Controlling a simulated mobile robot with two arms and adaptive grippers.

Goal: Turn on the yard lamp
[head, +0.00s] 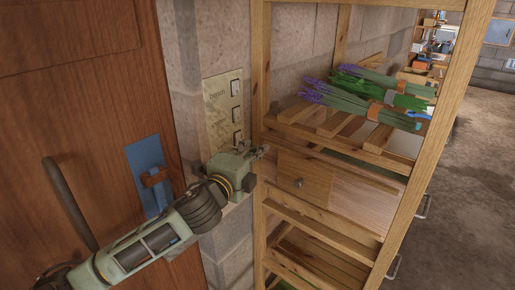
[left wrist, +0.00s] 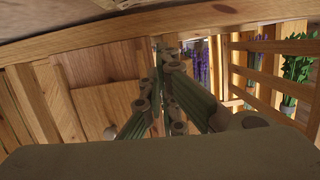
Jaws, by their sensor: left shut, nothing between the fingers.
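A switch panel (head: 222,110) with several light rocker switches in a column is fixed to the wall between the door and the wooden rack. A label by the top switch seems to read "bench"; the lower labels are too small or hidden. My left gripper (head: 262,151) is shut and empty, just below and right of the panel, near the rack's front post. Its body covers the panel's lower end. In the left wrist view the closed fingers (left wrist: 160,70) point toward wooden rack boards. The yard lamp cannot be made out. My right gripper is not in view.
The wooden rack (head: 259,60) stands right of the panel, with herb bundles (head: 375,95) on a slatted shelf and a drawer with a round knob (head: 299,183) below. A wooden door (head: 70,110) with a blue plate (head: 145,160) is at left. Open floor (head: 470,190) lies at right.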

